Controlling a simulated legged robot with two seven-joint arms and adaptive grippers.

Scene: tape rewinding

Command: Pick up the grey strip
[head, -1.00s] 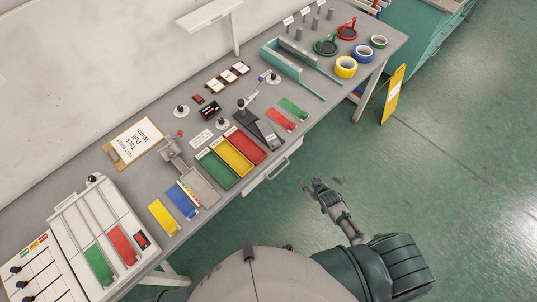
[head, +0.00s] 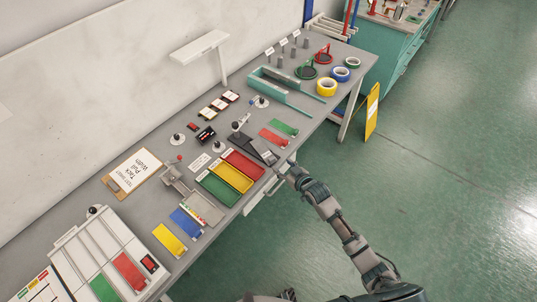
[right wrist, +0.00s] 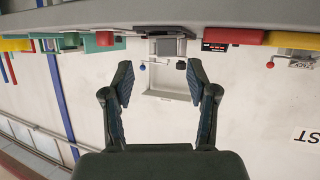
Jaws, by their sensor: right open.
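I cannot make out with certainty which thing is the grey strip. A flat grey plate (head: 205,207) lies near the table's front edge, beside the blue strip (head: 186,223) and the yellow strip (head: 168,239). A red strip (head: 273,138) and a green strip (head: 284,128) lie farther right. My right gripper (head: 293,175) is just off the table's front edge, near the red tray. In the right wrist view its fingers (right wrist: 160,88) are apart with nothing between them.
Green (head: 217,189), yellow (head: 232,177) and red (head: 243,164) trays stand side by side on the table. A dark grey wedge-shaped device (head: 259,149) is beside them. A teal frame (head: 270,86) and tape rolls stand farther right.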

